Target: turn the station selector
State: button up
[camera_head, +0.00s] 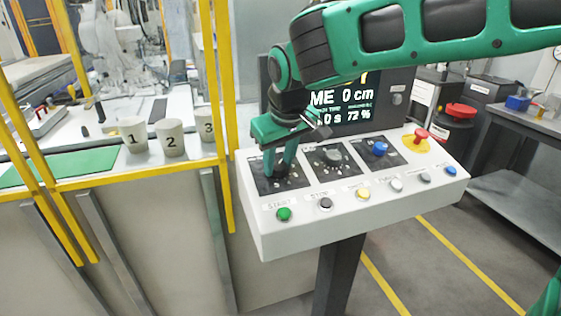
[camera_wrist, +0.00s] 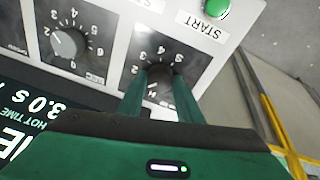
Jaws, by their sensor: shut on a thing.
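The station selector is a dark knob (camera_wrist: 160,72) on the black panel at the left end of the white console (camera_head: 330,226). Its dial carries H and numbers including 2, 3 and 4. In the head view my gripper (camera_head: 279,170) reaches down onto this panel and mostly hides the knob. In the wrist view the two green fingers of my gripper (camera_wrist: 160,92) are on either side of the knob, shut on it. The fingers cover part of the dial, and I cannot tell exactly where the knob points.
A second dial (camera_head: 331,155), a blue knob (camera_head: 379,149) and a red emergency button (camera_head: 420,135) share the console top. A green START button (camera_head: 284,214) leads a front row of several buttons. A display (camera_head: 345,105) stands behind. Yellow posts (camera_head: 215,110) rise to the left.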

jog(key=shift+w+d, duration=0.1)
jog(key=shift+d, duration=0.05)
jog(key=o, duration=0.8)
jog(key=shift+c, duration=0.2)
jog(key=shift+r, duration=0.1)
jog(key=v, duration=1)
jog(key=shift+r, duration=0.3)
jog(key=shift+d, duration=0.1)
